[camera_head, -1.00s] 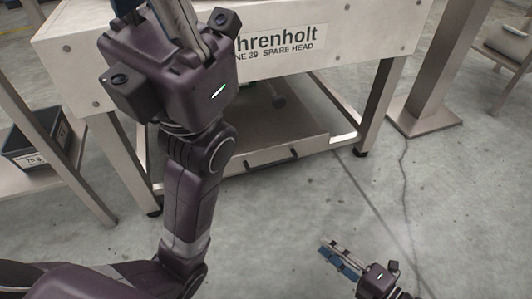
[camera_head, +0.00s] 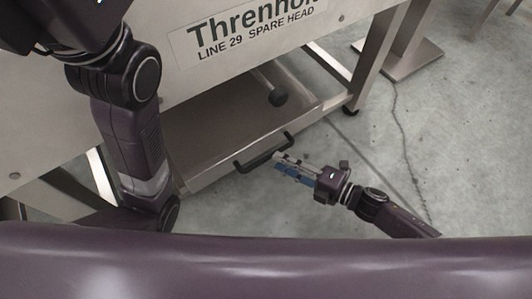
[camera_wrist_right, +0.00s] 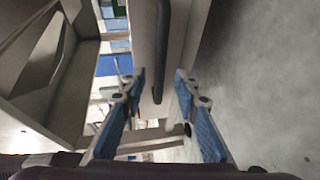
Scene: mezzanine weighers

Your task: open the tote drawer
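The tote drawer (camera_head: 205,163) is a grey metal tray low under the machine, with a dark bar handle (camera_head: 264,158) on its front. I cannot tell whether it has slid out at all. My right gripper (camera_head: 277,164) is right at the handle, coming from the right. In the right wrist view the blue-padded fingers (camera_wrist_right: 160,80) are open and wide apart. The dark handle (camera_wrist_right: 162,45) runs between them in the picture, with a gap on each side; no contact shows. My left arm fills the upper left of the head view, but its gripper is out of frame.
The machine's pale panel (camera_head: 178,70), labelled "LINE 29 SPARE HEAD", stands above the drawer. A metal leg (camera_head: 374,55) stands to its right. The concrete floor (camera_head: 460,140) at right is clear.

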